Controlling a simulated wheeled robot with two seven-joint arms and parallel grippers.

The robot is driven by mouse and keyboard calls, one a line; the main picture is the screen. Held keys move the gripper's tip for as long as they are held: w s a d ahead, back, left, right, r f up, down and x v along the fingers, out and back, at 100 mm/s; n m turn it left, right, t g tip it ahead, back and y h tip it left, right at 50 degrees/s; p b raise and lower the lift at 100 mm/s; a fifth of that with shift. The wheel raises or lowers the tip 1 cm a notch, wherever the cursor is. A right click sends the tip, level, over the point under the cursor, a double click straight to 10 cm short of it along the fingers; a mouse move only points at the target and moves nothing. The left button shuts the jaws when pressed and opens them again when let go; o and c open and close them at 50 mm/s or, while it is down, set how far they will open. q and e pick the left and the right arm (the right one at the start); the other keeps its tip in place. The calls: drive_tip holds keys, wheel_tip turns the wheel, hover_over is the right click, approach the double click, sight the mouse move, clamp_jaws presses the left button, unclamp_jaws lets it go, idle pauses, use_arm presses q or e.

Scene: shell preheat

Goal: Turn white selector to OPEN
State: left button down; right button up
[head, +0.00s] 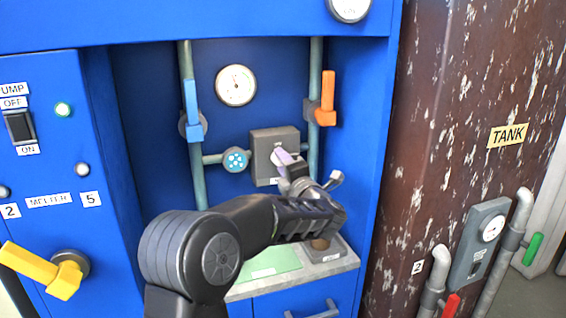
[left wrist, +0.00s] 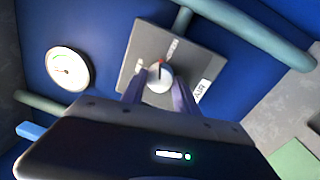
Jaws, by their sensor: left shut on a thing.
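The white selector (left wrist: 160,77) is a round white knob with a small red mark, on a grey square plate (left wrist: 138,50). In the head view the grey selector box (head: 262,145) is on the pipes inside the blue recess, and my arm partly covers its lower right. My left gripper (head: 287,163) reaches in from below at the selector. In the left wrist view its two fingers (left wrist: 158,90) are on either side of the knob, shut on it. The plate's lettering is too small and tilted to read for sure. My right gripper is not in view.
A blue lever (head: 192,110) and an orange lever (head: 327,98) are on the upright pipes beside the box. A round gauge (head: 236,85) hangs above. A grey counter with a green sheet (head: 270,262) lies below my arm. A rusty tank (head: 430,120) stands to the right.

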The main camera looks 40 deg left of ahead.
use_arm(q)
drive_tip(key=m+p, duration=0.1)
drive_tip(key=m, duration=0.3)
drive_tip(key=shift+t, duration=0.3)
drive_tip(key=shift+m, duration=0.3)
drive_tip(key=c, duration=0.9)
unclamp_jaws()
drive_tip(key=v, duration=0.7)
drive_tip(key=shift+s+d, duration=0.3)
